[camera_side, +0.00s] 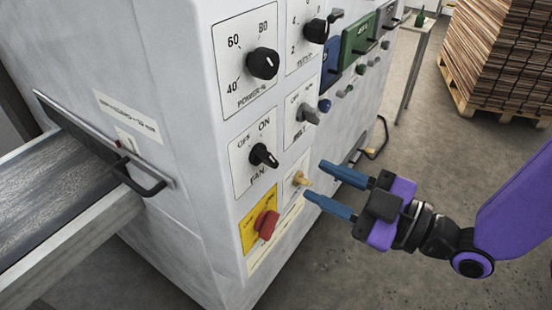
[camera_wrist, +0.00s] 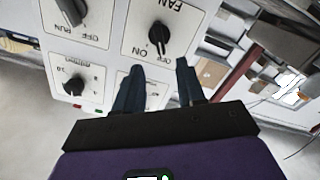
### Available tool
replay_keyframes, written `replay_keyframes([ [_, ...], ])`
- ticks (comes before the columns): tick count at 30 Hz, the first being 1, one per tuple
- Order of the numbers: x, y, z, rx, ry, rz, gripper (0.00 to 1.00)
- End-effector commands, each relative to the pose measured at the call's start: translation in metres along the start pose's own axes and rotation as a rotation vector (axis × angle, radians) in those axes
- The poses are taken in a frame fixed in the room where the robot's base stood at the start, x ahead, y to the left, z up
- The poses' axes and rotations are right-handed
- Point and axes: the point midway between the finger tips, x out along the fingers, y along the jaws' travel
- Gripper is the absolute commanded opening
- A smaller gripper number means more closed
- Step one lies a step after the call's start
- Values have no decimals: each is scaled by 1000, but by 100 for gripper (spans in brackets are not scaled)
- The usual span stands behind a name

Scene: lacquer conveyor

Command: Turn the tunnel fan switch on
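The fan switch (camera_side: 263,155) is a black rotary knob on a white plate, with OFF and ON printed above it and FAN below. In the wrist view the same fan knob (camera_wrist: 158,38) shows upside down, beyond my fingertips; its pointer seems turned toward OFF. My gripper (camera_side: 315,180) has two blue fingers spread apart with nothing between them. In the side view it is to the right of the fan switch and a little lower, clear of the knob. In the wrist view (camera_wrist: 160,78) the fingers hide part of the panel below the knob.
A red knob on a yellow plate (camera_side: 267,222) and a small brass-coloured knob (camera_side: 302,179) sit close to my fingers. The grey belt knob (camera_side: 309,113) and black power knob (camera_side: 263,63) are above.

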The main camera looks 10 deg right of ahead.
Motion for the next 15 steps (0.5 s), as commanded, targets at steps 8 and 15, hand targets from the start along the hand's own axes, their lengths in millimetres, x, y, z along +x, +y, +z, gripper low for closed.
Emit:
replay_keyframes([
  [8, 27, 0, 0, 1, -1, 4, 39],
  [15, 64, 0, 1, 0, -1, 1, 39],
])
